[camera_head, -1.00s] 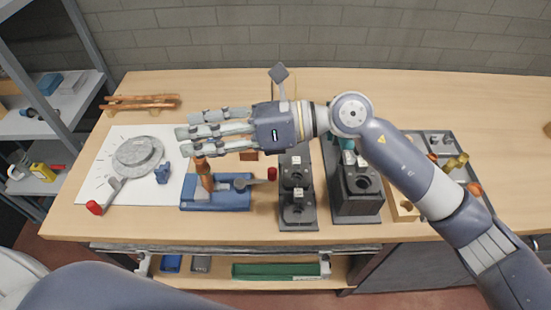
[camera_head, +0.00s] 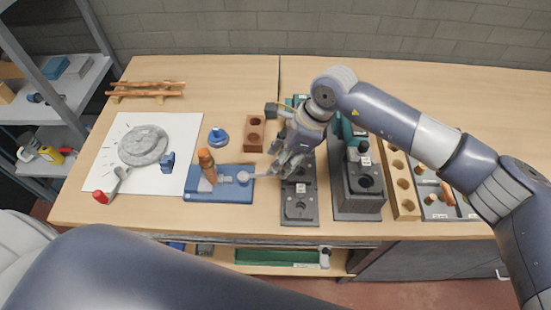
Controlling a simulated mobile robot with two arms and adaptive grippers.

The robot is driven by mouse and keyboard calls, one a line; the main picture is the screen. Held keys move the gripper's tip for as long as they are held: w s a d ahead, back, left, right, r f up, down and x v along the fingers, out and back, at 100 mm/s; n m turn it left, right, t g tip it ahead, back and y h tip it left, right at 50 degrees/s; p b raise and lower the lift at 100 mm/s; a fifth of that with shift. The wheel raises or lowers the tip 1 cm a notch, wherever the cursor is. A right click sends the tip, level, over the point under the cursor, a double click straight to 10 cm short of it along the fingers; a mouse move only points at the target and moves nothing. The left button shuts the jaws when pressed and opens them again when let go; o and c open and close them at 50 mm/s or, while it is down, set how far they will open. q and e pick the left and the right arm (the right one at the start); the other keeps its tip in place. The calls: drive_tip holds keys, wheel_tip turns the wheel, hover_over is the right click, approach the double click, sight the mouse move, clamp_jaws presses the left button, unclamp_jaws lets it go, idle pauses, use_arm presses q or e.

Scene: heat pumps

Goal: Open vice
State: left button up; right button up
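The blue vice (camera_head: 203,190) lies on the workbench, left of centre. An orange-brown piece (camera_head: 207,163) stands upright at its jaws, slightly tilted. The vice's grey lever (camera_head: 262,176) points right from a round pivot. My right gripper (camera_head: 282,164) is at the lever's outer end, with its fingers pointing down. The fingers hide the lever's red tip. I cannot tell whether they are closed around it or only beside it. My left arm crosses the lower left of the view, and its gripper is out of view.
A white sheet (camera_head: 105,180) with a grey disc (camera_head: 143,146) and a red-ended tool (camera_head: 101,196) lies left of the vice. A brown block with holes (camera_head: 254,134) stands behind the lever. Dark fixtures (camera_head: 300,210) stand to the right. Copper pipes (camera_head: 145,88) lie on a rack at the back left.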

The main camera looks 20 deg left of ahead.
use_arm(q)
drive_tip(key=shift+r+p, duration=0.3)
drive_tip(key=shift+r, duration=0.2)
use_arm(e)
drive_tip(key=shift+x, duration=1.4)
